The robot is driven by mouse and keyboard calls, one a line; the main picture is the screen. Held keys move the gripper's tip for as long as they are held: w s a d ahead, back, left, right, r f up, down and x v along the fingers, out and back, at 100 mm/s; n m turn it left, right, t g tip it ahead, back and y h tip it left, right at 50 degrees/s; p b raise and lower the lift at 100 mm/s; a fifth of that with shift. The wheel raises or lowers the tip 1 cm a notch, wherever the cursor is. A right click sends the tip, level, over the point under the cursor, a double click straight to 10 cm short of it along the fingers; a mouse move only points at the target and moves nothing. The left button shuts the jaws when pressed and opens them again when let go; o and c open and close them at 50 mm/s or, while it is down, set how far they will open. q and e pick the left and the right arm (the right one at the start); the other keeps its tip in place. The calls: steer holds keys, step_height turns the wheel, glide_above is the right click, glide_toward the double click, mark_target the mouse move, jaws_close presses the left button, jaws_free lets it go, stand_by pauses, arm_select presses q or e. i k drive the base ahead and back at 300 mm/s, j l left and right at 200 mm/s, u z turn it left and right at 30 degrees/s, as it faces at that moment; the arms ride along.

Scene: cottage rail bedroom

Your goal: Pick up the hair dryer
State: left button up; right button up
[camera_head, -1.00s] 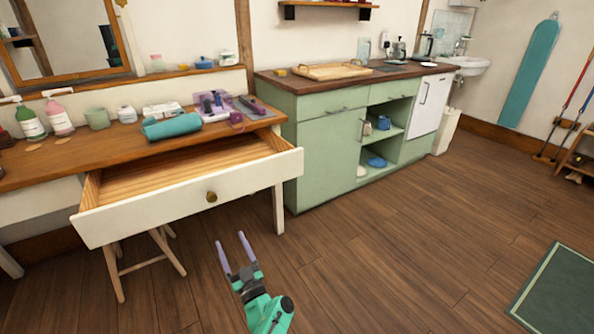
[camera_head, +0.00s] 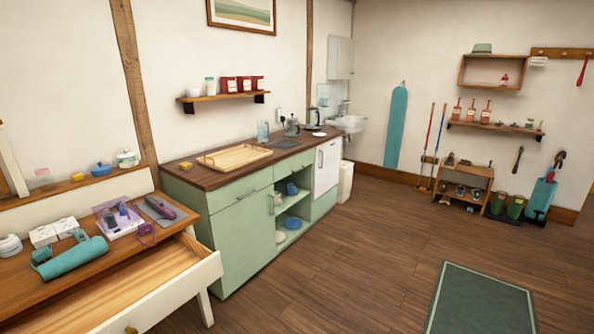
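I cannot pick out a hair dryer with certainty. On the wooden dressing table (camera_head: 45,292) at the left lies a grey and purple long tool (camera_head: 160,208). A small purple piece (camera_head: 146,233) lies just in front of it. A lilac tray (camera_head: 122,222) with small dark and purple items is beside them. A teal rolled object (camera_head: 72,258) lies nearer the front. The table's drawer (camera_head: 165,295) is pulled open and its visible inside looks empty. Neither of my grippers is in view.
A green cabinet (camera_head: 238,240) with a wooden tray (camera_head: 234,157) on top stands right of the table. A low shoe rack (camera_head: 464,187) and wall shelves are at the far right. A green rug (camera_head: 482,300) lies on otherwise open floor.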

mark_target(88, 250)
steer(key=u, duration=1.45)
steer(key=l+u, duration=0.1)
steer(key=u, duration=0.25)
steer(key=l+u, duration=0.15)
steer(key=u, duration=0.2)
steer(key=i+l+u, duration=0.1)
steer(key=u, duration=0.25)
